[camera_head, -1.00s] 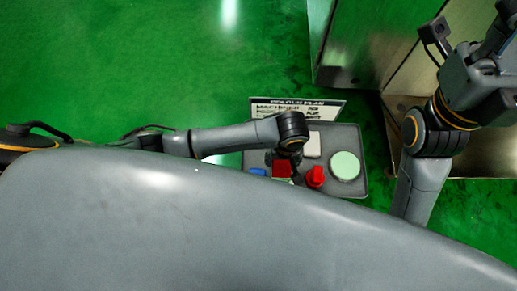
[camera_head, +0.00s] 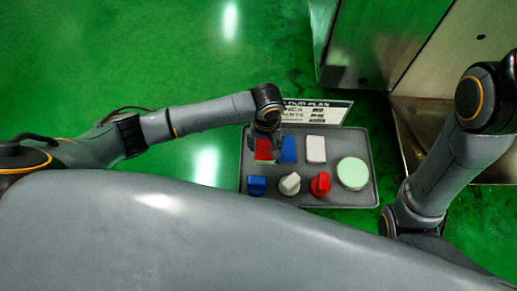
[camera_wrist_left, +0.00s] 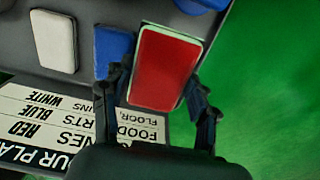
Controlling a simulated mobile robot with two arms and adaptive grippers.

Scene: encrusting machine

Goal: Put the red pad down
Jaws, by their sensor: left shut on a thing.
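The red pad (camera_wrist_left: 163,68) is a flat rounded rectangle with a pale edge. It sits between the two fingers of my left gripper (camera_wrist_left: 152,92), which is shut on it. In the head view the red pad (camera_head: 263,149) is over the left back part of the grey tray (camera_head: 333,194), partly hidden by my left gripper (camera_head: 267,141). I cannot tell whether it touches the tray. The blue pad (camera_head: 289,147) lies just right of it, and the white pad (camera_head: 316,149) is further right. My right gripper is out of view.
The tray also holds a blue brush-like piece (camera_head: 257,186), a white one (camera_head: 290,184), a red one (camera_head: 320,184) and a round pale green pad (camera_head: 353,173). A colour plan sign (camera_head: 322,110) stands behind the tray. A metal machine (camera_head: 385,40) is at the back right.

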